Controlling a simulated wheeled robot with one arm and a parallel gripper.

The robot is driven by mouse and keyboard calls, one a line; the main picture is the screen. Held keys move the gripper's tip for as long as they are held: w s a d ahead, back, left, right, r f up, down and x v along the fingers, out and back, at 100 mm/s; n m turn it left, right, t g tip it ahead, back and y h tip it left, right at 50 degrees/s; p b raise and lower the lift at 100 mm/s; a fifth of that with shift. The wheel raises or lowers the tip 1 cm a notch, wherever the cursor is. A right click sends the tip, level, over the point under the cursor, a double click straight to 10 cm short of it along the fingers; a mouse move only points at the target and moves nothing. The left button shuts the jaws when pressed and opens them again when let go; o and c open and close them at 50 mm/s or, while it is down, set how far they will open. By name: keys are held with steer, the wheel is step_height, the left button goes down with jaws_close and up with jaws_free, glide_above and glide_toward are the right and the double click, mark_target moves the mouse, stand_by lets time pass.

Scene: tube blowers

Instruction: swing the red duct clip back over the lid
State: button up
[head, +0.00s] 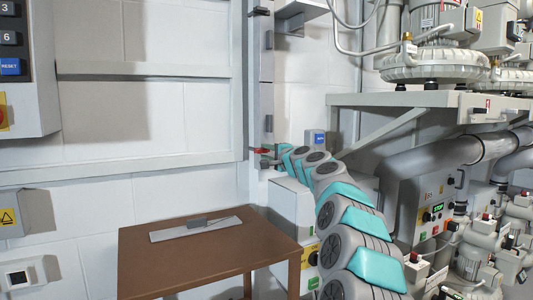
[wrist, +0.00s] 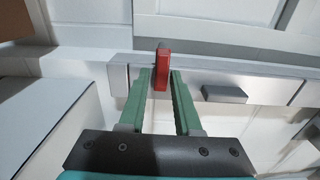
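The red duct clip (wrist: 161,70) shows upright in the middle of the wrist view, against a long pale grey duct (wrist: 245,78). In the head view the clip (head: 261,151) is a small red piece sticking out at the side of the upright duct (head: 267,85). My gripper (wrist: 161,78) has its two green fingers on either side of the clip. A narrow gap seems to show between each finger and the clip, so it looks open around it. In the head view my arm largely hides the fingers. I cannot make out the lid for sure.
A brown table (head: 150,262) with a flat grey plate (head: 197,229) stands at the lower left. A grey shelf (head: 430,99) with blowers and pipes is at the right. A blue-labelled switch box (head: 318,137) is close to my arm.

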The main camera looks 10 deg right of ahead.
steer(key=shift+o, duration=0.9)
steer(key=shift+a, duration=0.1)
steer(key=shift+s, duration=0.1)
steer(key=b+v, duration=0.2)
steer(key=v, duration=0.5)
steer(key=shift+s, duration=0.3)
